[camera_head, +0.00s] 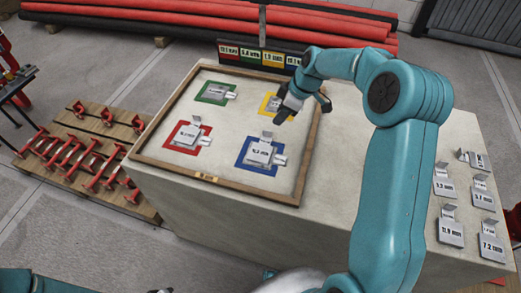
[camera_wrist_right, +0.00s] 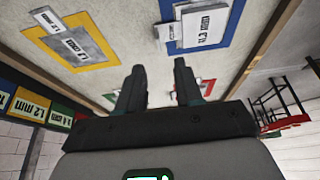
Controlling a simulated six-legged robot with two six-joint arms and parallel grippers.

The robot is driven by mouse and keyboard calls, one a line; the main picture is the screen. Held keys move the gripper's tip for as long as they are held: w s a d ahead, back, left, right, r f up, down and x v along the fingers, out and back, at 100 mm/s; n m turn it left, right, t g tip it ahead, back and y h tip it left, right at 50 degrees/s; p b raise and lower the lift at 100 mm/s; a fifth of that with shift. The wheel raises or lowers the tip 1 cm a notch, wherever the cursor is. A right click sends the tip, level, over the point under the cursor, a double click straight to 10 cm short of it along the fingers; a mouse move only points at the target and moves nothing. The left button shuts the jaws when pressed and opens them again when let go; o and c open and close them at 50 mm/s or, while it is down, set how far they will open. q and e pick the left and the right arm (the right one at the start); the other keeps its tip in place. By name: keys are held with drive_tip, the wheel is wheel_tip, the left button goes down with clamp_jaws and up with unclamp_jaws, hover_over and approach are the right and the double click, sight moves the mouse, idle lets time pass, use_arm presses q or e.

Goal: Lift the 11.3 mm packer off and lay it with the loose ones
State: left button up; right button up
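The 11.3 mm packer (camera_head: 259,153), a grey plate with an upright tab, lies on the blue square of the framed board (camera_head: 215,180). A smaller grey plate shows beside it at its right. The packer also shows in the right wrist view (camera_wrist_right: 205,25), at the top. My right gripper (camera_head: 300,102) is open and empty above the board's right side, near the yellow square; its two fingers stand apart in the wrist view (camera_wrist_right: 160,88). The loose packers, such as the 11.9 mm one (camera_head: 451,231), lie at the table's right end. My left gripper is not in view.
Grey plates also lie on the red (camera_head: 186,150), green (camera_head: 216,93) and yellow squares. A row of coloured labels (camera_head: 262,57) stands behind the board. My right arm crosses the tabletop between board and loose packers. A pallet with red clamps (camera_head: 80,160) is at left.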

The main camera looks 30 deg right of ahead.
hover_over(269, 132)
drive_tip(key=s+d, duration=0.1)
wheel_tip(269, 132, down, 4)
drive_tip(key=shift+s+d+f, duration=0.1)
drive_tip(key=shift+s, duration=0.1)
drive_tip(key=x, duration=0.5)
drive_tip(key=shift+d+f+p, duration=0.1)
drive_tip(key=shift+p, duration=0.2)
clamp_jaws()
